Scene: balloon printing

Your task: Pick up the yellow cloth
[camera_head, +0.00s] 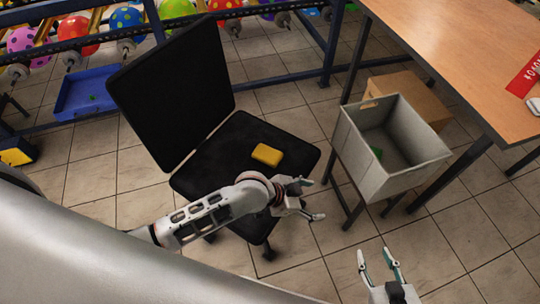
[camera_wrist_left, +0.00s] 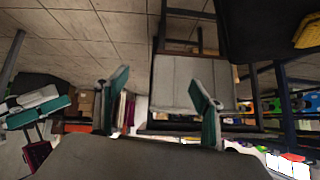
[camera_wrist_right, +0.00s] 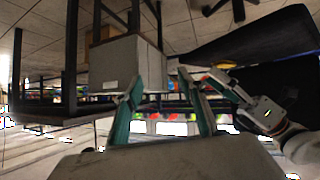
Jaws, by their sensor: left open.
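The yellow cloth (camera_head: 267,154) lies on the black seat of the chair (camera_head: 232,160) in the head view. It also shows at the upper right edge of the left wrist view (camera_wrist_left: 308,33). My left gripper (camera_head: 307,199) is open and empty, in front of and to the right of the cloth, near the seat's front edge. Its two fingers show apart in the left wrist view (camera_wrist_left: 160,95). My right gripper (camera_head: 381,266) is open and empty at the lower right, over the floor. Its spread fingers also show in the right wrist view (camera_wrist_right: 163,92).
A blue tray (camera_head: 66,101) lies at left. Balloons line the back rack. The tiled floor at front right is clear.

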